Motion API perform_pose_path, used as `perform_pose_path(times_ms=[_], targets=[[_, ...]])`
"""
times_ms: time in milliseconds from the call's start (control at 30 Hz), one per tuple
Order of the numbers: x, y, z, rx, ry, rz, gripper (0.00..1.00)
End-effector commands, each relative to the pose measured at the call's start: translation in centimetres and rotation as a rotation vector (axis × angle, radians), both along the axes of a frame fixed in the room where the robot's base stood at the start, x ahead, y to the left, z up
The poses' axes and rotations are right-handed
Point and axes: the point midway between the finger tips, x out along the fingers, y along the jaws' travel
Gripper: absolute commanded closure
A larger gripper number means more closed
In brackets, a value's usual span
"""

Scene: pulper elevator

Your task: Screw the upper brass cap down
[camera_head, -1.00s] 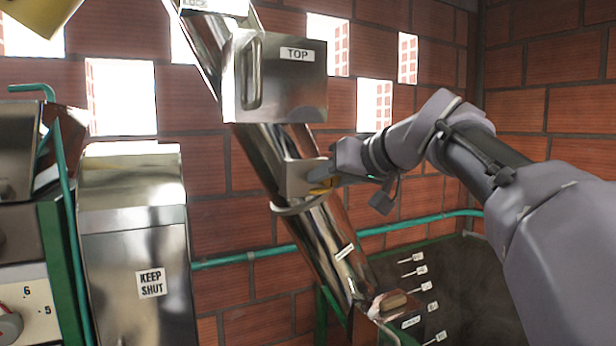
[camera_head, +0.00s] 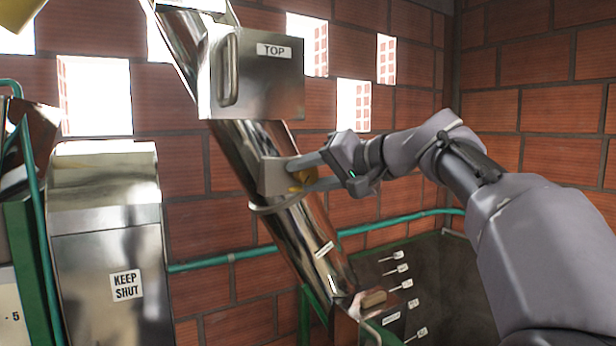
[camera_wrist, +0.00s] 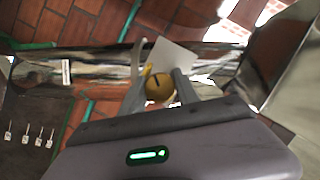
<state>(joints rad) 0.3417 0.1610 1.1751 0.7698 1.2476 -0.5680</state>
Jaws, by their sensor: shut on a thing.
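The brass cap (camera_wrist: 159,88) is round and yellowish, with a dark line on its face. In the wrist view it sits between the two fingers of my gripper (camera_wrist: 160,92), which is shut on it. In the head view my gripper (camera_head: 292,175) reaches in from the right to a pale bracket plate (camera_head: 272,177) on the slanted shiny tube (camera_head: 300,232). Only a small yellow patch of the cap shows there, mostly hidden by the fingers. How far the cap is screwed down I cannot tell.
A steel box labelled TOP (camera_head: 262,80) stands above on the tube. A KEEP SHUT steel cabinet (camera_head: 110,230) is at the left. A green pipe (camera_head: 220,262) runs along the brick wall. Several tagged items (camera_head: 402,268) are at lower right.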

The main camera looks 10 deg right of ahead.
Motion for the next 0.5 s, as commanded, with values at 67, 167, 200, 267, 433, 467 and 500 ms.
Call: perform_pose_path(times_ms=[67, 167, 200, 267, 433, 467, 500], targets=[[0.03, -0.03, -0.16, 0.007, 0.005, 0.000, 1.00], [0.03, -0.03, -0.16, 0.010, 0.007, 0.000, 1.00], [0.03, -0.03, -0.16, 0.010, 0.007, 0.000, 1.00], [0.03, -0.03, -0.16, 0.010, 0.007, 0.000, 1.00], [0.03, -0.02, -0.17, 0.010, 0.007, 0.000, 1.00], [0.03, -0.02, -0.17, 0.010, 0.007, 0.000, 1.00], [0.03, -0.02, -0.17, 0.010, 0.007, 0.000, 0.55]])
